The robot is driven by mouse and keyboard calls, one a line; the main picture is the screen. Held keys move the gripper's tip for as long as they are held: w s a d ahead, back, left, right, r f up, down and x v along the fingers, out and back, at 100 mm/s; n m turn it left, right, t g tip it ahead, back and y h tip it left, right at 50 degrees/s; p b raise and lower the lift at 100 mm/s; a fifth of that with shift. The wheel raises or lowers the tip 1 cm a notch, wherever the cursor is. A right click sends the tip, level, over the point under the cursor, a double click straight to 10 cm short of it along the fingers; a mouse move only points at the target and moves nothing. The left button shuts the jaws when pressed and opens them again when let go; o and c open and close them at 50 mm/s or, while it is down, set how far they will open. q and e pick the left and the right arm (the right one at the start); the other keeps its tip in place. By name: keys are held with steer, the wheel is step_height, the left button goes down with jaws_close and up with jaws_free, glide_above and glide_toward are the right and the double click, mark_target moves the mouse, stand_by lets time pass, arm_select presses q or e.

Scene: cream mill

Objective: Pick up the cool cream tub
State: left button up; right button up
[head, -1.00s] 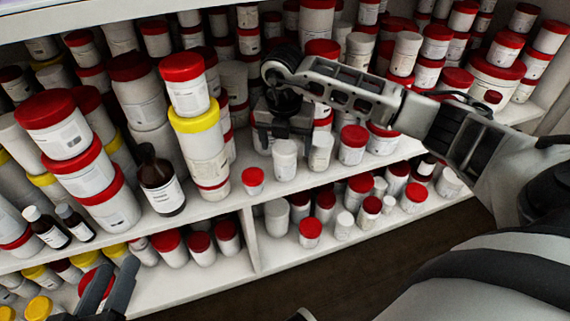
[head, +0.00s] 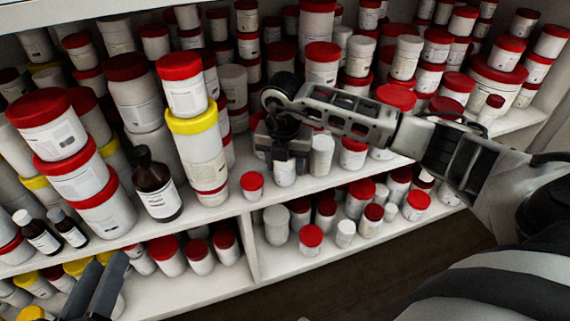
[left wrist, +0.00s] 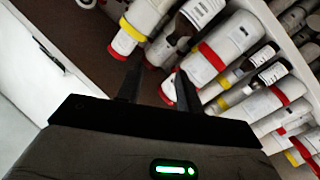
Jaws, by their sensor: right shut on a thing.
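My right gripper (head: 285,158) is down at the front of the upper shelf, shut on a small white tub (head: 285,174). The gripper hides the tub's top; its lower part shows below the fingers, close to the shelf surface. I cannot read its label, so I cannot confirm from it that this is the cool cream tub. My left gripper (head: 92,292) is at the lower left of the head view, in front of the lower shelf. In the left wrist view its two fingers (left wrist: 158,90) stand apart with nothing between them.
A small red-lidded tub (head: 252,185) stands just left of the held tub, and another white tub (head: 321,155) close on its right. Tall stacked tubs (head: 194,140) and a brown bottle (head: 156,185) stand further left. The lower shelf (head: 275,262) is crowded with tubs.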

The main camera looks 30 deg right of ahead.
steer(key=shift+r, duration=0.25)
step_height(320, 180, up, 4)
steer(key=shift+f+p, duration=0.25)
steer(key=shift+p, duration=0.95)
arm_select(q)
steer(key=a+f+m+g+y+p, duration=0.1)
steer(key=p, duration=0.1)
steer(key=f+m+y+p, duration=0.1)
steer(key=p, duration=0.1)
steer(key=shift+s+a+f+g, duration=0.15)
steer(key=shift+s+a+g, duration=0.15)
steer(key=shift+a+g, duration=0.1)
arm_select(e)
steer(key=s+a+r, duration=0.1)
steer(key=s+r, duration=0.8)
steer(key=s, duration=0.4)
steer(key=shift+s+a, duration=0.4)
